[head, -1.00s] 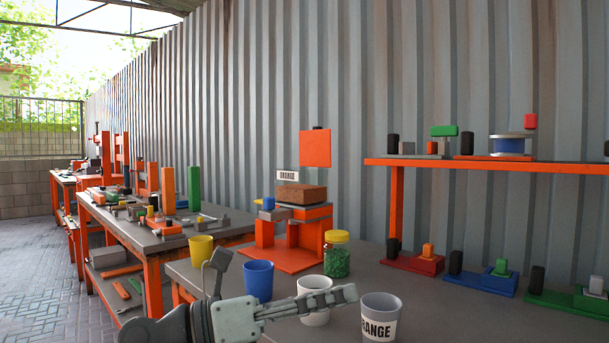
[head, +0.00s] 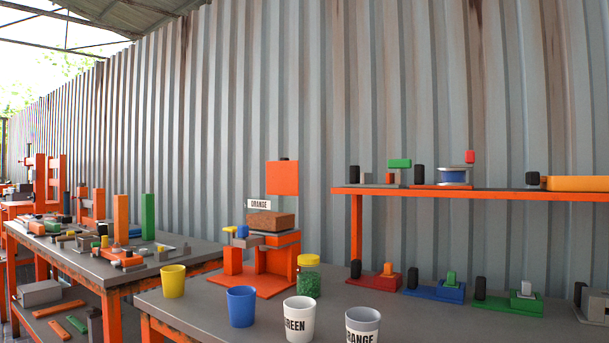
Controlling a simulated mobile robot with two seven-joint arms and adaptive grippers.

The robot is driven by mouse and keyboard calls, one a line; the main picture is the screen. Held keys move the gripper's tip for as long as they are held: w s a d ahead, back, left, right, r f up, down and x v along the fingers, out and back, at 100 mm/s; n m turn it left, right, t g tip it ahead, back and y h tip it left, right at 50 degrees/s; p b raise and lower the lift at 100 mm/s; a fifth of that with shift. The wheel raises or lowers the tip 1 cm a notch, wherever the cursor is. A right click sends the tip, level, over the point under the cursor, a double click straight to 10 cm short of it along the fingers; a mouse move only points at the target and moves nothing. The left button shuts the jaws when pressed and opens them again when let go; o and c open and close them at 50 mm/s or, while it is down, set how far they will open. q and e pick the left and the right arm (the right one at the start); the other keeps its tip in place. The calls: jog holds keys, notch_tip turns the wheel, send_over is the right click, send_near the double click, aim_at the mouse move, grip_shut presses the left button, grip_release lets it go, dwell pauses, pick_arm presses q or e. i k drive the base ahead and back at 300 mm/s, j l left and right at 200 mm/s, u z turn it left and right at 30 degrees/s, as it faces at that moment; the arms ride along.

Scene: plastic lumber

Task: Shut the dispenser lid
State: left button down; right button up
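The dispenser appears to be the orange stand (head: 274,263) on the grey table, with an "ORANGE" label (head: 259,204) and a brown block (head: 271,221) on top. A square orange plate (head: 283,177) stands upright above and behind the block, apart from it; it looks like the lid, raised. A small yellow and a blue piece sit at the stand's left side. Neither of my grippers is in view.
A yellow cup (head: 173,281), a blue cup (head: 241,306), a "GREEN" cup (head: 299,319) and an "ORANGE" cup (head: 363,325) line the front. A yellow-capped jar of green pellets (head: 307,277) stands right of the dispenser. An orange shelf (head: 480,193) is above right.

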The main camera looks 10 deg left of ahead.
aim_at(283, 175)
jog(key=i+j+z, duration=0.1)
jog(key=z, duration=0.3)
jog(key=j+z, duration=0.25)
jog(key=z, duration=0.2)
jog(key=j+z, duration=0.25)
jog(key=z, duration=0.15)
jog(key=j+z, duration=0.3)
jog(key=j, duration=0.25)
jog(key=j+z, duration=0.3)
jog(key=j, duration=0.25)
jog(key=k, duration=0.05)
